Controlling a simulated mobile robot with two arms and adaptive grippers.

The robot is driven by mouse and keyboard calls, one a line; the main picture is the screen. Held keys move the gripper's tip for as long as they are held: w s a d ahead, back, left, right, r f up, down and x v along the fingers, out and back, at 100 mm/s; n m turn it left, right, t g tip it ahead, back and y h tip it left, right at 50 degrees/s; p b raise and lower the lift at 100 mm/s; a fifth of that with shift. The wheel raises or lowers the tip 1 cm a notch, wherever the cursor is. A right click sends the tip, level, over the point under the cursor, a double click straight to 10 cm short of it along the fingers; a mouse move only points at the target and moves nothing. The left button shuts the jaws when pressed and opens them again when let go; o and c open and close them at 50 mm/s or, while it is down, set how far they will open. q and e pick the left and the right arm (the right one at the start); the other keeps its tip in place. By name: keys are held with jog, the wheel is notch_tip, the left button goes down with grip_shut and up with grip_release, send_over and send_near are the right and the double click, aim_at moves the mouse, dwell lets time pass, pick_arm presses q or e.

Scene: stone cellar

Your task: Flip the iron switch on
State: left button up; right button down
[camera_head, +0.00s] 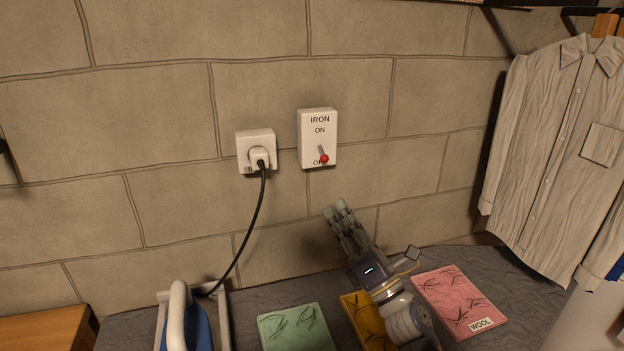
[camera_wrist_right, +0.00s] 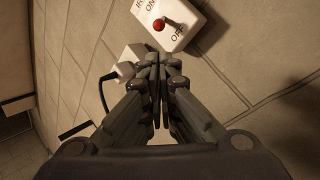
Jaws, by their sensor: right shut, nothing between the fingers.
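The iron switch is a white box (camera_head: 317,138) on the stone wall, marked IRON, with ON above and OFF below. Its red-tipped lever (camera_head: 324,158) points down, over the OFF label. In the right wrist view the switch box (camera_wrist_right: 172,32) is at the top, just beyond the fingertips, with the red knob (camera_wrist_right: 159,24) showing. My right gripper (camera_head: 335,208) is shut and empty, below the switch and apart from it, its fingers pointing up. My left gripper is not in view.
A white socket (camera_head: 256,143) with a plugged-in black cord (camera_head: 251,225) is left of the switch. The iron (camera_head: 181,318) stands at lower left. Green (camera_head: 294,329), yellow (camera_head: 360,315) and pink (camera_head: 460,300) cloths lie on the grey surface. A shirt (camera_head: 550,150) hangs at right.

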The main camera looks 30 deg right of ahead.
aim_at(322, 153)
jog(key=shift+p+x, duration=2.05)
jog(key=shift+x, duration=2.95)
jog(key=shift+r+p, duration=0.2)
jog(key=shift+p, duration=0.3)
jog(key=shift+s+r+m+g+h+p, duration=0.15)
jog(key=shift+s+m+g+h+p, duration=0.2)
jog(key=shift+g+p, duration=0.6)
jog(key=shift+r+t+p, duration=0.15)
jog(key=shift+t+p, duration=0.1)
jog(key=shift+p, duration=0.5)
